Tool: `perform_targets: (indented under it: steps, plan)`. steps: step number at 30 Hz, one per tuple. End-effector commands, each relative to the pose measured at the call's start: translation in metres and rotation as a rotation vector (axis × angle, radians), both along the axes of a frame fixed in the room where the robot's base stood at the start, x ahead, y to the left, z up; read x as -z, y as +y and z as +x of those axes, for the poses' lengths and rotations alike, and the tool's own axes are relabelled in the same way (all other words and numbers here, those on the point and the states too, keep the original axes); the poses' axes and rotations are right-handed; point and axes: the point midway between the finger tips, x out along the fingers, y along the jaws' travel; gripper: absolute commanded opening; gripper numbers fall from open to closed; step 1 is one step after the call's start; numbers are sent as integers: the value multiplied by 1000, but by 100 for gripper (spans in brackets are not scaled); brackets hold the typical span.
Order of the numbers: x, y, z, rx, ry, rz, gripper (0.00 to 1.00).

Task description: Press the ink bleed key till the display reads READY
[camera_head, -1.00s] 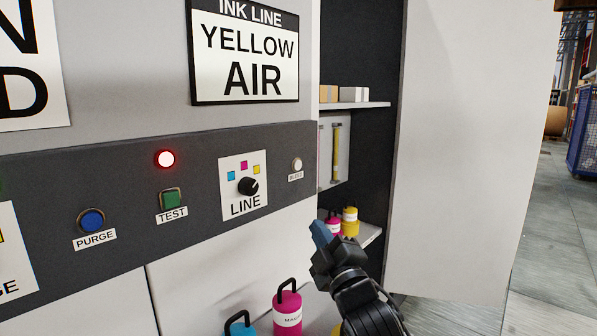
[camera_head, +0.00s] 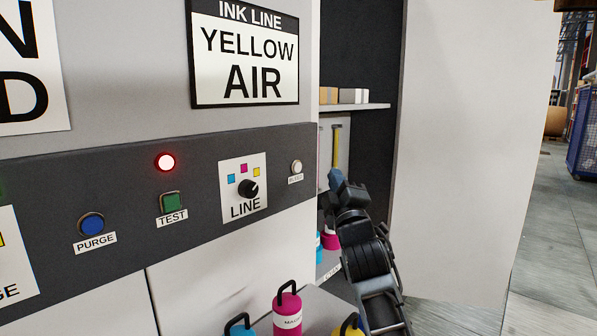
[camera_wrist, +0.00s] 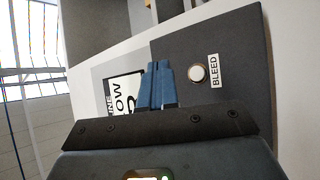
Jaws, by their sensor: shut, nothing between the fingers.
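The bleed key (camera_head: 296,167) is a small round white button at the right end of the dark control strip; its label is blurred in the head view. In the wrist view the key (camera_wrist: 197,73) sits beside a clear BLEED label, to the right of my fingertips. My gripper (camera_head: 335,178) is shut and empty, right of the key and apart from it. Its blue fingers also show in the wrist view (camera_wrist: 158,72). The display (camera_head: 245,52) reads INK LINE, YELLOW AIR.
A red lamp (camera_head: 165,162) glows above the green TEST key (camera_head: 170,202). A blue PURGE key (camera_head: 92,224) and the LINE knob (camera_head: 249,188) share the strip. An open door (camera_head: 470,150) stands right of the shelves. Ink bottles, including a magenta one (camera_head: 288,312), stand below.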

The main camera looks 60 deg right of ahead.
Motion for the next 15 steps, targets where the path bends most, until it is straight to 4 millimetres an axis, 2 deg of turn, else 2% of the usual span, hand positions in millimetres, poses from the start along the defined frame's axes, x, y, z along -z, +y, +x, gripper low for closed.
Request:
perform_targets:
  steps: [9, 15]
  plan:
    - [3, -10, 42, -1, -2, -1, 0]
    - [2, -15, 62, 0, 0, 0, 0]
